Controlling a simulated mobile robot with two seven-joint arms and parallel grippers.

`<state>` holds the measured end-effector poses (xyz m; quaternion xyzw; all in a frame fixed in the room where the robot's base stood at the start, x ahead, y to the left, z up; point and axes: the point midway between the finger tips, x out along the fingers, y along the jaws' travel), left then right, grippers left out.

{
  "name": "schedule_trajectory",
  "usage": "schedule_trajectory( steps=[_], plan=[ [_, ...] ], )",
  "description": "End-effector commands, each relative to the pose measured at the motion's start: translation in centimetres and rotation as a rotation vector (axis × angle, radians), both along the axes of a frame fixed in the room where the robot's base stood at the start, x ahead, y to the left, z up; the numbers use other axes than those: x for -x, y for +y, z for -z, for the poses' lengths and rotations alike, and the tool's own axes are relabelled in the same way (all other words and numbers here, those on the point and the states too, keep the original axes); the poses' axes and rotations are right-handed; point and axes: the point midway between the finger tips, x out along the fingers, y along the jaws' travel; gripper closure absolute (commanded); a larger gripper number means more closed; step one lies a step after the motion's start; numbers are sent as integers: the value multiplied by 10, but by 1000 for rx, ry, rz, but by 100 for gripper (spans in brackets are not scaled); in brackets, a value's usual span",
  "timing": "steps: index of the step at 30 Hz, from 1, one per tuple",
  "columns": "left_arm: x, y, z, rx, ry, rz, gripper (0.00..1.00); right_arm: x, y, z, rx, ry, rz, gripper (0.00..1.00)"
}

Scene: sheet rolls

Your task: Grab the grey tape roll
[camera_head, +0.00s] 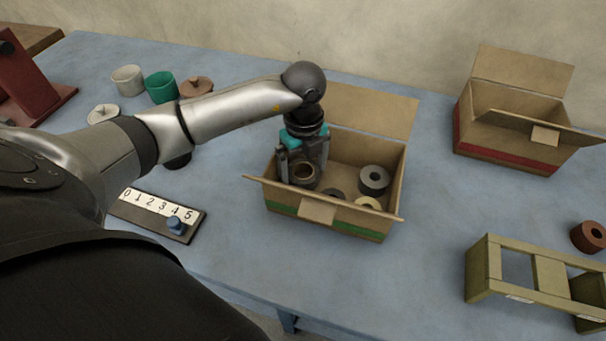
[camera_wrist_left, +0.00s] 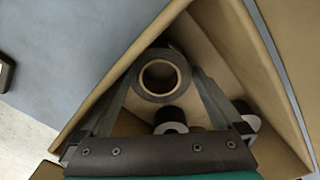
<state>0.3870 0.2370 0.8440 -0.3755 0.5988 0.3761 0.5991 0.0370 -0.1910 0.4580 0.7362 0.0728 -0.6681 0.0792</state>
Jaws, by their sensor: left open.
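My left gripper (camera_head: 303,180) is open and points down into the cardboard box with a green stripe (camera_head: 338,225). A grey tape roll with a brown core (camera_wrist_left: 160,76) lies flat in the box's corner, between the spread fingers in the left wrist view. It shows in the head view between the fingers (camera_head: 304,171), partly covered by them. I cannot tell whether the fingers touch it. Another dark grey roll (camera_head: 374,180) lies on the right side of the box. My right gripper is not in view.
The box also holds a tan roll (camera_head: 369,203) and a dark roll (camera_head: 333,194) partly hidden. The box walls stand close around the gripper. A red-striped box (camera_head: 510,153), a green rack (camera_head: 515,290) and a number strip (camera_head: 155,212) stand apart on the blue table (camera_head: 250,245).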

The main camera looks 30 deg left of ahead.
Motion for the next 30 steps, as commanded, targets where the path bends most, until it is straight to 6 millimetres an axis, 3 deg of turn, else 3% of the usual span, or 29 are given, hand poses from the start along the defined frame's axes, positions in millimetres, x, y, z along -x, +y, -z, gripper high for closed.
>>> schedule_trajectory(
  steps=[3, 21, 30],
  plan=[
    [0, 0, -1, 0, 0, 0, 2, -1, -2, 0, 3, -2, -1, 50],
    [0, 0, -1, 0, -1, 0, 68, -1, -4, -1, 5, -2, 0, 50],
    [0, 0, -4, 0, -1, 0, 68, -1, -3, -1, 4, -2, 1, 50]
  ],
)
